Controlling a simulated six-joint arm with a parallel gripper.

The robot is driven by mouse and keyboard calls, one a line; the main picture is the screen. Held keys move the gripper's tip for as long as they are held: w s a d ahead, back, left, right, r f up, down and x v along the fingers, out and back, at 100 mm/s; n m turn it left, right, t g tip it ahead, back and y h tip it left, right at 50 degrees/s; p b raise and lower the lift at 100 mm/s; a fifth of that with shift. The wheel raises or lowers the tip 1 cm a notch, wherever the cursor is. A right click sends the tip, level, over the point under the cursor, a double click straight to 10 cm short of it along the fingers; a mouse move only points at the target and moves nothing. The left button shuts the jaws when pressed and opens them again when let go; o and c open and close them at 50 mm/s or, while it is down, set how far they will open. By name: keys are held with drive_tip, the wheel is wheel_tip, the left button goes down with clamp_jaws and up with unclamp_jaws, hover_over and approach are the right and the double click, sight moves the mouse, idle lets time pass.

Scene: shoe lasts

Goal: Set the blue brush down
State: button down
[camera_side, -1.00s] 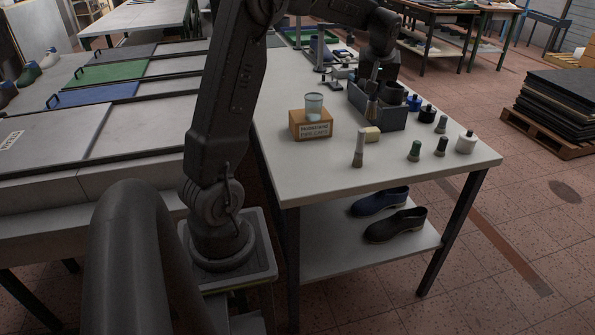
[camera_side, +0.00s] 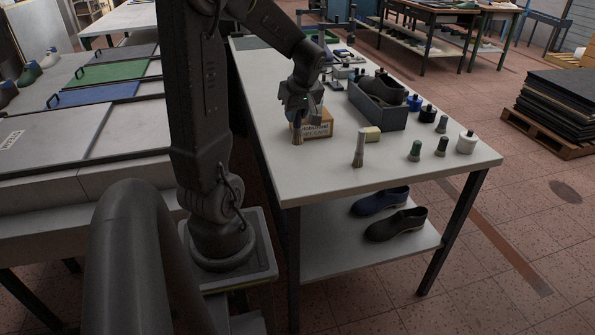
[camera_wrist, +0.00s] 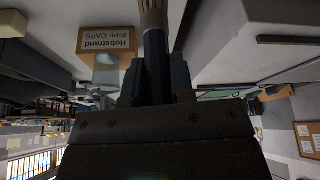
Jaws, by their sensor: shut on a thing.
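My gripper (camera_side: 301,100) is shut on the brush, which hangs bristles down above the left edge of the table. The bristles (camera_side: 297,134) show below the jaws in the side view, left of the cardboard box. In the wrist view my gripper (camera_wrist: 155,82) holds the dark bluish handle (camera_wrist: 155,48), and the pale bristles (camera_wrist: 152,14) point to the top of the picture. I cannot tell whether the bristle tips touch the table.
The labelled cardboard box (camera_side: 319,126) stands just right of the brush; a clear cup (camera_wrist: 107,66) shows by it in the wrist view. The front-left tabletop is clear.

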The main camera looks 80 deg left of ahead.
sight(296, 143)
wheel_tip(296, 143, down, 9)
drive_tip(key=shift+f, duration=0.15)
idle(0.4)
drive_tip(key=shift+f, duration=0.15)
drive_tip(key=c, duration=1)
unclamp_jaws()
drive_tip(key=v, duration=1.2)
drive_tip(key=s+d+r+m+t+h, duration=0.1)
drive_tip(key=d+r+m+t, duration=0.1)
drive_tip(key=d+m, duration=0.5)
drive_tip(key=s+d+r+m+t+h, duration=0.1)
drive_tip(key=d+r+m+t, duration=0.1)
drive_tip(key=d+m, duration=0.5)
drive_tip(key=s+d+r+m+t+h, duration=0.1)
drive_tip(key=d+m, duration=0.5)
drive_tip(key=d, duration=0.7)
drive_tip(key=shift+d+r+m+t+h, duration=0.2)
drive_tip(key=shift+r+m+t+h, duration=0.2)
drive_tip(key=shift+r+t+h, duration=0.3)
